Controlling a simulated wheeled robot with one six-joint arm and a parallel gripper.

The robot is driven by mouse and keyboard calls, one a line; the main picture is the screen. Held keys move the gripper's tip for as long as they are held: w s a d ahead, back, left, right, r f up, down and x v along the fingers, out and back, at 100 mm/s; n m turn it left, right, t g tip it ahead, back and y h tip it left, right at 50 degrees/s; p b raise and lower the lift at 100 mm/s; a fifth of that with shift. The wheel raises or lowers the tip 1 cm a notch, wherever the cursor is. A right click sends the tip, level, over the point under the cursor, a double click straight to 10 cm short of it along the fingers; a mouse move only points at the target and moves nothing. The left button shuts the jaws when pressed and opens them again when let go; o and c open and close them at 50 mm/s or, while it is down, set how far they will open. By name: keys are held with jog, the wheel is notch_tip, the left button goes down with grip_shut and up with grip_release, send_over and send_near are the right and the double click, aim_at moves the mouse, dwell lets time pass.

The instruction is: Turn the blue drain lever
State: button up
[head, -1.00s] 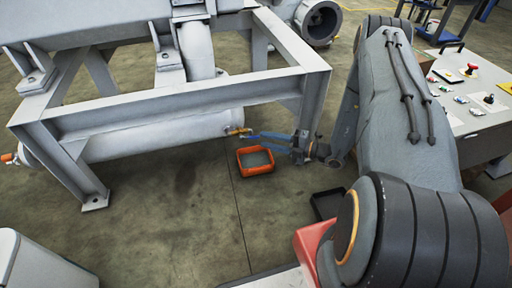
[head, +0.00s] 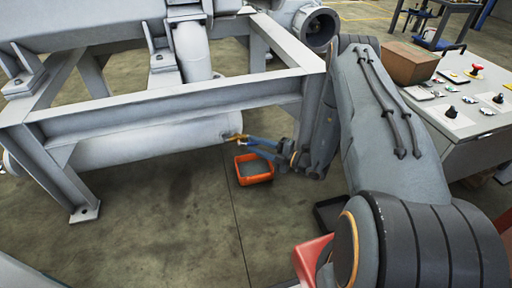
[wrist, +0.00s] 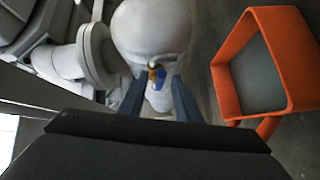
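The drain valve is brass (head: 236,137), on the end of a pale grey cylinder (head: 170,142) under the frame. It also shows in the wrist view (wrist: 152,72), with the small blue drain lever (wrist: 160,78) beside it. My gripper (wrist: 159,88) points at the valve, with its two dark blue fingers apart and the lever showing between their tips. I cannot tell whether either finger touches the lever. In the head view my gripper (head: 248,143) reaches in from the right, close to the valve, and the lever cannot be told apart from the fingers.
An orange tray (head: 254,179) lies on the floor just below my gripper; it stands at right in the wrist view (wrist: 222,88). The grey steel frame (head: 180,121) surrounds the cylinder. A control table (head: 460,140) with a brown box (head: 408,62) stands at right.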

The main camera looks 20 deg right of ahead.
grip_shut()
jog(key=shift+a+f+m+t+y+b, duration=0.1)
jog(key=shift+f+m+t+y+b, duration=0.35)
jog(key=shift+m+b, duration=0.2)
grip_release()
jog(key=shift+r, duration=0.1)
